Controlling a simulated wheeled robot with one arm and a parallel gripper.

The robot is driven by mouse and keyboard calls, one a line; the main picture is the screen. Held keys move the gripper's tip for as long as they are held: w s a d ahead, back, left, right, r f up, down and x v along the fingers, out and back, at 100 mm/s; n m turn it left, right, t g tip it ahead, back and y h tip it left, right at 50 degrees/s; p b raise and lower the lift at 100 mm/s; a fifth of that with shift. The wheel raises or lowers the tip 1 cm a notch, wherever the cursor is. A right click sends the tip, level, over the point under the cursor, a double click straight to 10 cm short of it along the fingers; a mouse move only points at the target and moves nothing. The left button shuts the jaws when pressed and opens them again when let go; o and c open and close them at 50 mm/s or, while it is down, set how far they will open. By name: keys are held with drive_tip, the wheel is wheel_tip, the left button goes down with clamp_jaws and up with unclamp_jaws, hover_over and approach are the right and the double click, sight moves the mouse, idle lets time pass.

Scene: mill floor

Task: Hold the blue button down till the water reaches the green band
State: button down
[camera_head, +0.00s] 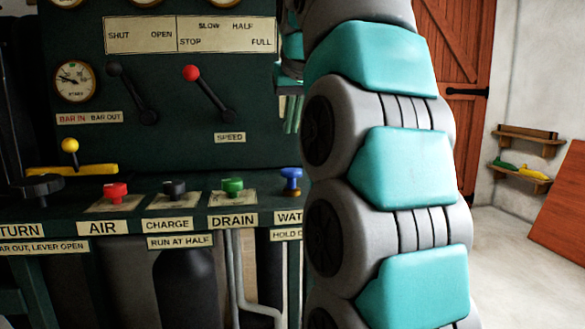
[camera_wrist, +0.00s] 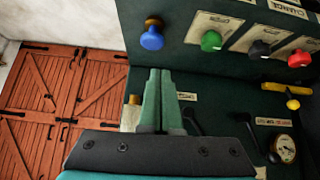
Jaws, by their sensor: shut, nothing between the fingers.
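The blue button (camera_head: 291,181) stands on the panel's front ledge, above a partly hidden label reading "WAT" and "HOLD D". It also shows in the wrist view (camera_wrist: 152,38), on a brass-coloured stem. My gripper (camera_wrist: 160,70) is shut and empty, its two green fingers together and pointing toward the ledge. In the head view its fingers (camera_head: 292,128) show in part beside my arm, above the blue button and apart from it. I cannot make out the water or the green band in either view.
Green (camera_head: 232,187), black (camera_head: 174,189) and red (camera_head: 116,192) buttons stand left of the blue one. Behind are a red-knobbed lever (camera_head: 209,94), a black lever (camera_head: 131,92) and a yellow-knobbed lever (camera_head: 70,147). My arm hides the panel's right side.

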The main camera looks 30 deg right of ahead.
drive_tip(key=shift+d+r+m+t+b, duration=0.3)
drive_tip(key=shift+d+r+t+b, duration=0.1)
drive_tip(key=shift+d+r, duration=0.5)
drive_tip(key=shift+a+r, duration=0.1)
drive_tip(key=b, duration=0.3)
hover_over(291, 169)
drive_tip(key=s, duration=0.2)
drive_tip(key=f, duration=0.7)
drive_tip(key=shift+s+a+f, duration=0.15)
drive_tip(key=shift+a+f, duration=0.2)
drive_tip(key=shift+s+f, duration=0.15)
drive_tip(key=shift+f, duration=0.4)
drive_tip(key=shift+f+b, duration=0.45)
drive_tip(key=shift+f, duration=0.65)
